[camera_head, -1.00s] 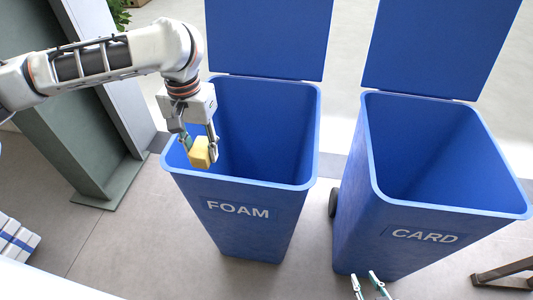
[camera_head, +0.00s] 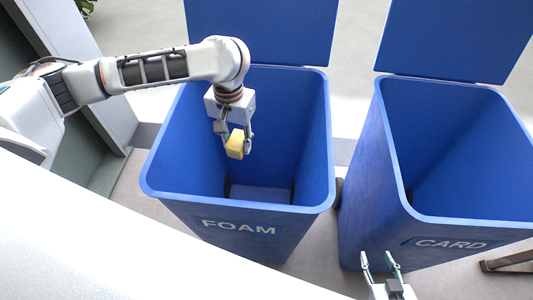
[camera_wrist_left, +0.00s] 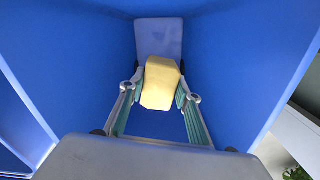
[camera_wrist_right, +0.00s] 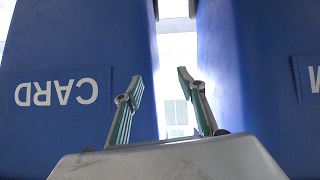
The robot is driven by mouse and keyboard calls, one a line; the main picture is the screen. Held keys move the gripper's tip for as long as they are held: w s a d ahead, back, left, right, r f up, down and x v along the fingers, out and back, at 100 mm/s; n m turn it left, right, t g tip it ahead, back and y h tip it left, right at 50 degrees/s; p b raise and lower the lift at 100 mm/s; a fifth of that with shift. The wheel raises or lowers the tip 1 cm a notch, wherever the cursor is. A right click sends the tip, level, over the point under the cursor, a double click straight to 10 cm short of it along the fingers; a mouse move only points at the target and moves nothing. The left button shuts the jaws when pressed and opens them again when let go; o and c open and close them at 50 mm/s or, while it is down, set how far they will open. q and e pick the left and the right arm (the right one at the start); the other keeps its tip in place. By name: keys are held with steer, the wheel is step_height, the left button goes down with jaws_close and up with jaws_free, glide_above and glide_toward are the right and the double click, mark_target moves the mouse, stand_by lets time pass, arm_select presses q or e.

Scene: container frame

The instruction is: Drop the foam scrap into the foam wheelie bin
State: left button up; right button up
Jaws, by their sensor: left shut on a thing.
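The foam scrap (camera_head: 235,145) is a small yellow block. My left gripper (camera_head: 236,140) is shut on it and holds it over the open mouth of the foam wheelie bin (camera_head: 165,150), a blue bin labelled FOAM with its lid up. In the left wrist view the scrap (camera_wrist_left: 160,83) sits between the fingertips, with the bin's blue walls around it and its floor beyond. My right gripper (camera_head: 380,262) is low at the front, near the other bin. In the right wrist view its fingers (camera_wrist_right: 160,85) are apart with nothing between them.
A second blue bin (camera_head: 385,180), labelled CARD, stands to the right with its lid up. A narrow gap separates the two bins. A grey-green panel (camera_head: 85,150) stands at the left.

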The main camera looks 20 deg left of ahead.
arm_select(q)
steer(key=w+a+r+n+p, duration=0.25)
steer(key=w+r+p, duration=0.25)
steer(key=w+r, duration=0.25)
step_height(320, 180, down, 7)
steer(key=shift+w+d+r, duration=0.15)
steer(key=shift+w+r, duration=0.05)
arm_select(e)
steer(key=r, duration=0.1)
steer(key=s+d+r, duration=0.1)
steer(key=shift+s+r, duration=0.3)
steer(key=shift+r, duration=0.1)
arm_select(q)
steer(key=o, duration=0.8)
arm_select(e)
steer(key=shift+d, duration=0.15)
arm_select(q)
steer(key=shift+r, duration=0.1)
step_height(320, 180, up, 12)
